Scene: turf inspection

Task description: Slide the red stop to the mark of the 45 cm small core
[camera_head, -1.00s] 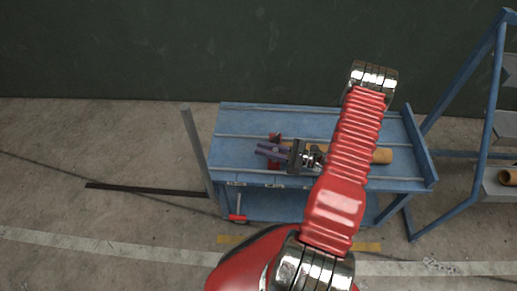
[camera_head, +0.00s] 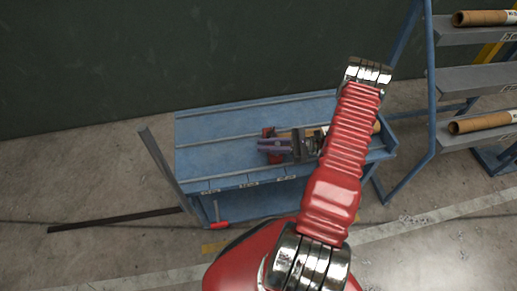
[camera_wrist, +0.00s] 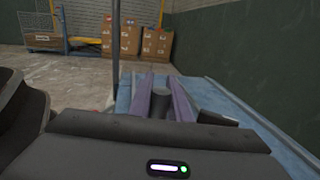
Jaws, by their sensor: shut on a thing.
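The red stop (camera_head: 267,132) stands on the blue bench (camera_head: 215,130), with red showing behind and in front of my fingers. My gripper (camera_head: 266,145) has purple fingers and is shut on it. In the wrist view, a dark round post (camera_wrist: 159,103) sits between the two fingers of my gripper (camera_wrist: 161,95). A tan tube (camera_head: 376,128) lies on the bench to the right, mostly hidden by my red arm. Small white labels (camera_head: 247,184) run along the bench's front edge, too small to read. The stop stands near the third label from the left.
A grey post (camera_head: 160,160) leans at the bench's left end. A rack (camera_head: 470,78) with tan tubes stands to the right. A red handle (camera_head: 219,225) hangs below the bench. Cardboard boxes (camera_wrist: 155,42) stand far off in the wrist view. The bench's left part is clear.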

